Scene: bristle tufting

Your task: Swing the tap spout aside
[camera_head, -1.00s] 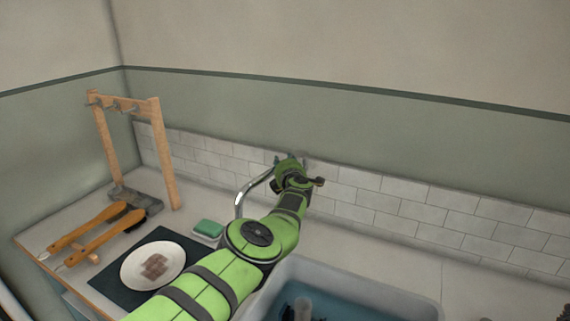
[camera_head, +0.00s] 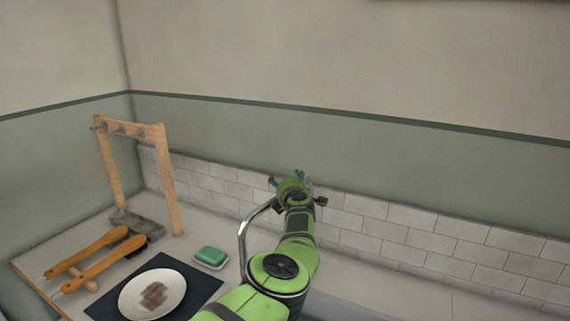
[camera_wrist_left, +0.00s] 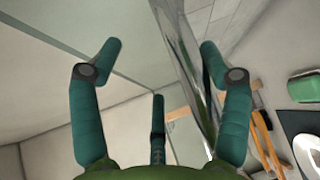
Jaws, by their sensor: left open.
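The chrome tap spout (camera_head: 242,240) stands in front of the tiled wall and bends over toward my arm. My left gripper (camera_head: 286,179) is at the wall side of the spout, and my forearm covers the tap's base. In the left wrist view my gripper (camera_wrist_left: 160,48) is open, its teal fingers spread. The shiny spout (camera_wrist_left: 188,55) runs lengthwise through that view between the fingers, closer to the right one. I cannot tell whether a finger touches it. My right gripper is not in view.
A green sponge on a white dish (camera_head: 211,257) lies left of the spout. A plate with a brown patch (camera_head: 137,303) sits on a dark mat (camera_head: 205,287). The tiled wall (camera_head: 395,233) is close behind my gripper.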

